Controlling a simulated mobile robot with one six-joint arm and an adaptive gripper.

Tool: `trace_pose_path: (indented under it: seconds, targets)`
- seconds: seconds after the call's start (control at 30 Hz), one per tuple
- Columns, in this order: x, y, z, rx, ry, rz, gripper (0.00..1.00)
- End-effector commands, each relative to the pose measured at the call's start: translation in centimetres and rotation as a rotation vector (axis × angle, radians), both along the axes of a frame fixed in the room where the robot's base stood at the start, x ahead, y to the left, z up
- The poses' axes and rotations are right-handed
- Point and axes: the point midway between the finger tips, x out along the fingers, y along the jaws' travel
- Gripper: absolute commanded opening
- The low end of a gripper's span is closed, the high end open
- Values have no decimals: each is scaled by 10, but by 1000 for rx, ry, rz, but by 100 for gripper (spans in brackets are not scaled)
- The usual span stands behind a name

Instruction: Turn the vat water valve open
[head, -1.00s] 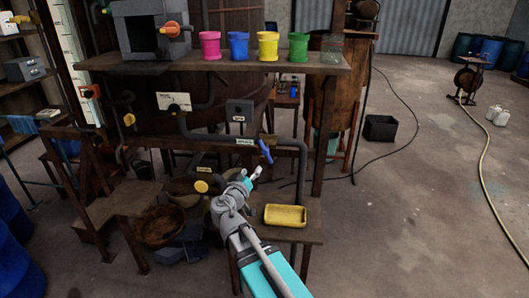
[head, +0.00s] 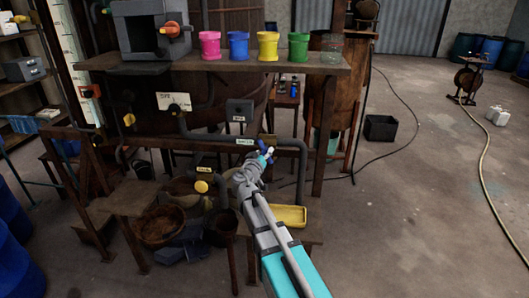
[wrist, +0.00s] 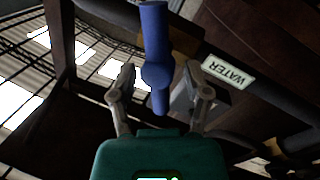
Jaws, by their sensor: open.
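The blue water valve handle (wrist: 155,40) stands lengthwise in the wrist view, with its round hub and lower end between my fingers. In the head view the handle (head: 262,146) is a small blue piece on the pipe, partly hidden by my gripper (head: 267,157). In the wrist view my gripper (wrist: 159,80) is open, with one finger on each side of the handle and a visible gap at both sides. A white label reading WATER (wrist: 229,72) is on the pipe just right of the handle.
A yellow tray (head: 290,216) lies on the low bench below my arm. The shelf (head: 230,66) above carries coloured pots. Dark pipes run close around the handle.

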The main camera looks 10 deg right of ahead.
Motion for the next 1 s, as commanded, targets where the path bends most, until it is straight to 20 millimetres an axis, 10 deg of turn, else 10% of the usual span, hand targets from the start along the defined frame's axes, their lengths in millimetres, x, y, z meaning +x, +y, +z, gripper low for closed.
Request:
trace_pose_path:
  seconds: [0.47,0.8,1.0]
  targets:
    - [7,-5,0,0,0,0,63]
    - [7,-5,0,0,0,0,0]
    - [7,-4,0,-1,1,0,0]
